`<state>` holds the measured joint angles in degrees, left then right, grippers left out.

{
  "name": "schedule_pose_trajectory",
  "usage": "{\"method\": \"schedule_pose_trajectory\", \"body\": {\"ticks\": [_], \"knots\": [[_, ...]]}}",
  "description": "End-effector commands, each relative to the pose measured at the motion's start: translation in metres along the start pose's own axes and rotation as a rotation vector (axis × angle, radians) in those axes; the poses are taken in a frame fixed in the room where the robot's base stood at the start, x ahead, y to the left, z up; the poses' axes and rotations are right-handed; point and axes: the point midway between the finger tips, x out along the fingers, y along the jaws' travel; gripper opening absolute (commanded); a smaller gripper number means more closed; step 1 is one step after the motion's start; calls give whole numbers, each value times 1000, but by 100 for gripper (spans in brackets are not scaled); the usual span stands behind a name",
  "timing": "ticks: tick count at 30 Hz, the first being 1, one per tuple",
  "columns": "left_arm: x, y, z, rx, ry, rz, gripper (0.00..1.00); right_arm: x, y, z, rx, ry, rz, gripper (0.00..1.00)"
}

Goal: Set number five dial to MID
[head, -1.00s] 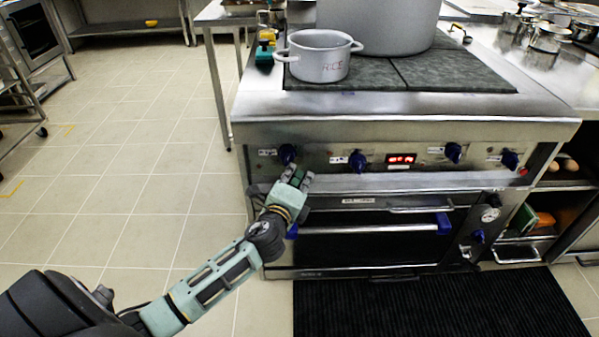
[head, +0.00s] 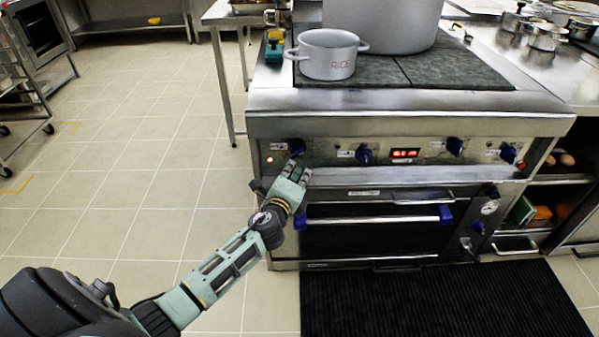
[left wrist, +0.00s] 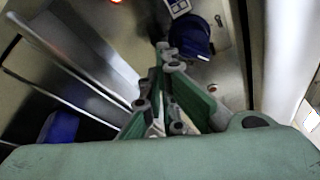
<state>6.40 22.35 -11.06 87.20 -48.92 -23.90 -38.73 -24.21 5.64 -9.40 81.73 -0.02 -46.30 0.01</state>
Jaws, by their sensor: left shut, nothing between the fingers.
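The stove's front panel (head: 330,148) carries several blue dials. The leftmost dial (head: 296,146) is right above the tip of my left gripper (head: 297,166). That dial also shows in the left wrist view (left wrist: 190,37), beside the fingertips (left wrist: 168,50); I cannot tell if they touch. My left gripper is shut and empty. Other dials are the second (head: 365,156), the third (head: 455,146) and the fourth (head: 508,153). A lower blue dial (head: 478,228) sits beside the oven door. Labels are too small to read, so I cannot tell which is number five. My right gripper is out of view.
A red display (head: 405,153) and a lit red lamp (head: 270,159) are on the panel. The oven handle (head: 375,220) juts out below. A pot marked RICE (head: 328,60) and a large stockpot (head: 385,22) stand on top. A black mat (head: 440,300) lies in front.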

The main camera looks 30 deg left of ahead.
Motion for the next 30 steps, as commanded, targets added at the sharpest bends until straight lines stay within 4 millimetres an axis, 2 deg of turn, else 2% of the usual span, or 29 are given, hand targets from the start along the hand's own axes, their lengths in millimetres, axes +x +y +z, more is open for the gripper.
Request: {"method": "schedule_pose_trajectory", "body": {"ticks": [9, 21, 30], "knots": [[-2, 2, 5, 0, 0, 0, 0, 9, -1, 16, -2, -16, -1, 0], [-2, 2, 5, 0, 0, 0, 0, 7, -1, 2, -3, 5, -1, 0], [-2, 2, 5, 0, 0, -1, 0, 7, -1, 2, -3, 4, -1, 0]]}}
